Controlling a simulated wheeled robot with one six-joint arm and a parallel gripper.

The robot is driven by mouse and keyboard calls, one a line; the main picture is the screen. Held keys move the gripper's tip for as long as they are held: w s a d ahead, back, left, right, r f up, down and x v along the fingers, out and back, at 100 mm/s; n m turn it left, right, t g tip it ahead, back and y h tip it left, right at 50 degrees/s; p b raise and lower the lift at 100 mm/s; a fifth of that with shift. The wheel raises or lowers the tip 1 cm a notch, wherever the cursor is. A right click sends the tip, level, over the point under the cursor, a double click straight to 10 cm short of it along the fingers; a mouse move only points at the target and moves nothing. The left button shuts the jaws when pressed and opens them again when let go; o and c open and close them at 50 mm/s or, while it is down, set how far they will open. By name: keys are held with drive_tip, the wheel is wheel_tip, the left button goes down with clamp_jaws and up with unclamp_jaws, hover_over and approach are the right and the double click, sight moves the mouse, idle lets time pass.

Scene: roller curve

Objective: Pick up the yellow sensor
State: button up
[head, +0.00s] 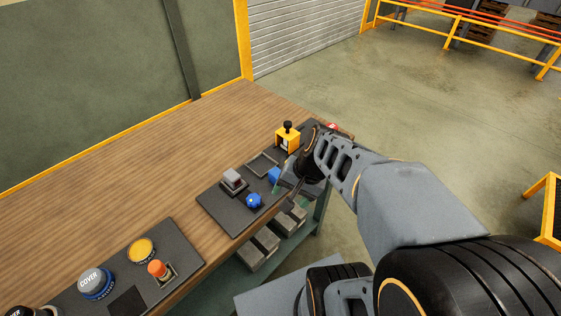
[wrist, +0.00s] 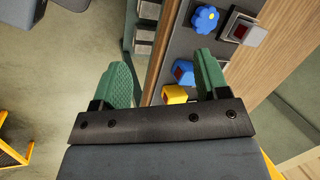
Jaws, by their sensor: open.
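The yellow sensor (wrist: 174,95) is a small yellow block with a dark red face. In the wrist view it lies between my open green fingers, close to the right one and partly hidden by the gripper's dark crossbar. My gripper (wrist: 162,64) is open and empty above the table's front edge. In the head view my gripper (head: 292,188) hides the sensor. A similar blue block (wrist: 182,73) with a red face sits beside the yellow sensor; it also shows in the head view (head: 274,174).
A blue knob (head: 254,200) and a grey button block (head: 234,180) stand on the dark panel (head: 217,206). A yellow box with a black knob (head: 287,138) stands behind my gripper. Grey bins (head: 266,239) sit below the edge. The wooden top (head: 130,160) behind is clear.

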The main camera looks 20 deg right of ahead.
drive_tip(key=w+d+f+m+t+y+b, duration=0.1)
drive_tip(key=w+d+f+m+t+y, duration=0.15)
drive_tip(key=d+m+t, duration=0.6)
drive_tip(key=w+d+f+m+t+y, duration=0.1)
drive_tip(key=w+d+f+m, duration=0.3)
drive_tip(key=m, duration=0.9)
drive_tip(key=shift+m+h, duration=0.25)
drive_tip(key=shift+m, duration=0.2)
drive_tip(key=shift+w+d+r+x, duration=0.1)
drive_tip(key=shift+d+x, duration=0.05)
drive_tip(key=shift+x, duration=1.7)
drive_tip(key=shift+w+d+r+x, duration=0.1)
drive_tip(key=shift+w+x, duration=0.05)
drive_tip(key=shift+x, duration=1.75)
drive_tip(key=shift+w+d+r+x, duration=0.1)
drive_tip(key=shift+d+x, duration=0.05)
drive_tip(key=shift+x, duration=1.7)
drive_tip(key=c, duration=1)
drive_tip(key=shift+r, duration=0.1)
